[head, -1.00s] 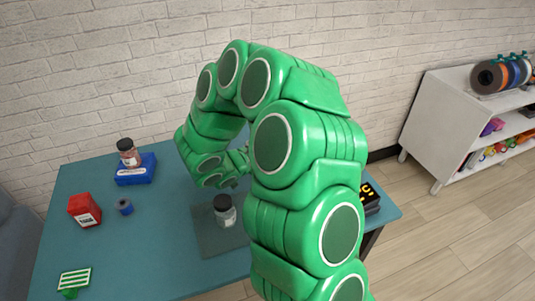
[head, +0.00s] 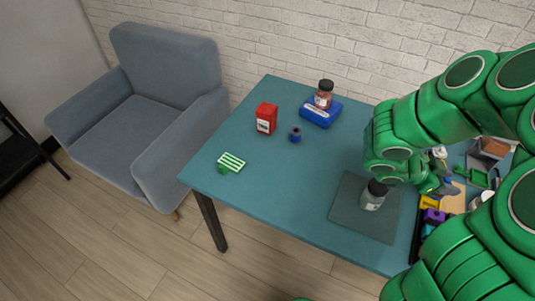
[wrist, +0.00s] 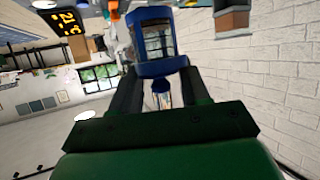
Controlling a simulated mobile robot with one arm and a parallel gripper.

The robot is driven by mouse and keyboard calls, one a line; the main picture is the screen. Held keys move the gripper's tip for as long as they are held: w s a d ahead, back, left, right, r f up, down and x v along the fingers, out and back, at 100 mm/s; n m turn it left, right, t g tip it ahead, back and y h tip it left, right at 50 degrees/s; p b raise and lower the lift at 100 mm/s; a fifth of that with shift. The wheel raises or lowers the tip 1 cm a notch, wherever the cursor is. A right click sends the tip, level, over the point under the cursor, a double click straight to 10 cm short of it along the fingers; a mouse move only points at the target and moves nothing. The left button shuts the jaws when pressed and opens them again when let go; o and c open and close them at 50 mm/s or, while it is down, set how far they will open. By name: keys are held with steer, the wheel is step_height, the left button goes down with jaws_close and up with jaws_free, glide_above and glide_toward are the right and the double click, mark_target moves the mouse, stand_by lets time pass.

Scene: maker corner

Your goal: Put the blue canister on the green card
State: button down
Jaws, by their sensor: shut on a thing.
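In the wrist view my gripper (wrist: 160,82) is shut on the blue canister (wrist: 155,67), which has blue ends and a clear middle. In the head view my gripper (head: 430,184) is low at the right of the teal table, and I cannot make out the canister there.
A cluttered tray lies at the right. A grey armchair (head: 145,115) stands left. The table's front middle is clear.

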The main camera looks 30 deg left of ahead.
steer(key=s+a+n+t+y, duration=0.1)
steer(key=a+n+t+y, duration=0.5)
steer(key=a, duration=2.2)
steer(key=s+a+n+t+y, duration=0.1)
steer(key=s+a+n+y, duration=0.2)
steer(key=s+a, duration=0.7)
steer(key=s+a+n+t+y, duration=0.1)
steer(key=s+a+n+y, duration=0.4)
steer(key=a, duration=0.9)
steer(key=m+h, duration=0.1)
steer(key=h, duration=0.1)
glide_above(230, 164)
steer(key=shift+s+d+f, duration=0.1)
steer(key=shift+f, duration=6.3)
steer(key=shift+f, duration=0.15)
